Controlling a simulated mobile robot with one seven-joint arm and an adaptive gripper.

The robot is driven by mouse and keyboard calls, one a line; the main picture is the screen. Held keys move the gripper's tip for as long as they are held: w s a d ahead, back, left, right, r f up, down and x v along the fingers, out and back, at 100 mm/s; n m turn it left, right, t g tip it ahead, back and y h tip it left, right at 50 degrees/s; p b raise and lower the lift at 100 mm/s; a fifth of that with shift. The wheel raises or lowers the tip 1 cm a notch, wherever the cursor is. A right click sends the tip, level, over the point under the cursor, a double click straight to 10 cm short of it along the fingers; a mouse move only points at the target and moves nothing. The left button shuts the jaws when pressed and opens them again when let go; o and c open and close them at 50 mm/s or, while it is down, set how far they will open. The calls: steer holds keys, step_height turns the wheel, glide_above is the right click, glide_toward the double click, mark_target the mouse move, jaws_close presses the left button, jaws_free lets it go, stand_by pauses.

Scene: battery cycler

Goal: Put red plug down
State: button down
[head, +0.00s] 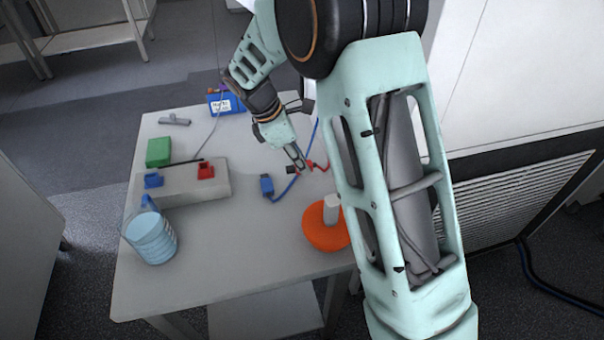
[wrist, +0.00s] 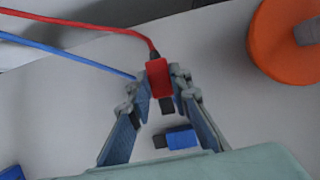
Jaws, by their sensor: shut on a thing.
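The red plug (wrist: 158,78) sits between the fingertips of my gripper (wrist: 163,84) in the wrist view, its dark end pointing toward the palm. My gripper is shut on it. A red cable runs from the plug to the upper left. In the head view my gripper (head: 299,166) is low over the middle of the table, and the red plug (head: 310,164) shows only as a small patch at its tips. I cannot tell whether the plug touches the table. The blue plug (wrist: 180,138) lies on the table close by; it also shows in the head view (head: 267,186).
An orange disc (head: 318,237) with a pale cylinder (head: 331,208) stands right of the blue plug. A grey block (head: 185,187) carries a red and a blue piece. A green box (head: 158,152), a labelled blue box (head: 225,103) and a blue tub (head: 151,240) stand around. The front middle is clear.

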steer(key=shift+f, duration=1.9)
steer(key=shift+f, duration=0.15)
steer(key=c, duration=1.8)
jaws_free()
steer(key=shift+o, duration=0.2)
steer(key=v, duration=1.2)
steer(key=shift+p, duration=0.4)
steer(key=shift+d, duration=0.1)
